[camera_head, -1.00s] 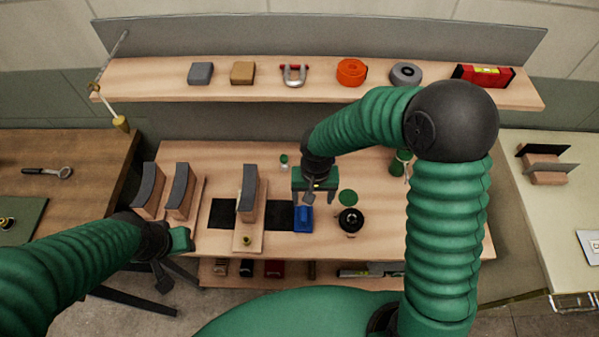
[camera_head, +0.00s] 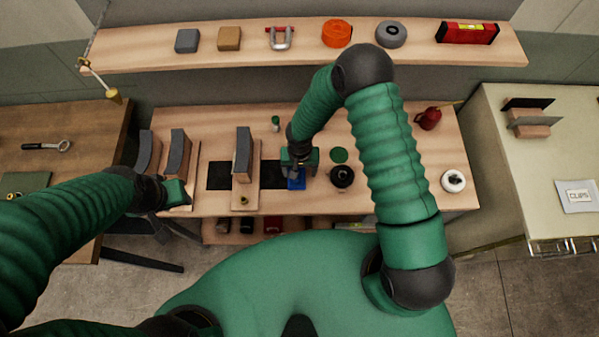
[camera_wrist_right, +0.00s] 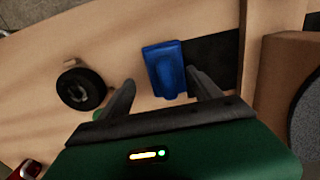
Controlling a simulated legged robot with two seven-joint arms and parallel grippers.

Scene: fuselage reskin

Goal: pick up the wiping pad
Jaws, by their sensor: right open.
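The wiping pad appears to be the blue block (camera_head: 296,182) lying on the workbench, beside a black mat strip. It also shows in the right wrist view (camera_wrist_right: 166,68), with a raised grip on top. My right gripper (camera_head: 299,168) is above it, pointing down. In the wrist view the open fingers (camera_wrist_right: 160,78) are spread apart with the blue pad seen between and beyond their tips; whether they reach down beside it I cannot tell. My left gripper (camera_head: 176,194) is near the bench's left front edge; its fingers are not clear.
A black round item (camera_head: 342,177) stands right of the pad, with a green disc (camera_head: 339,155) behind it. A red jug (camera_head: 429,118) and white roll (camera_head: 453,181) are at the right. A shelf (camera_head: 300,52) runs behind.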

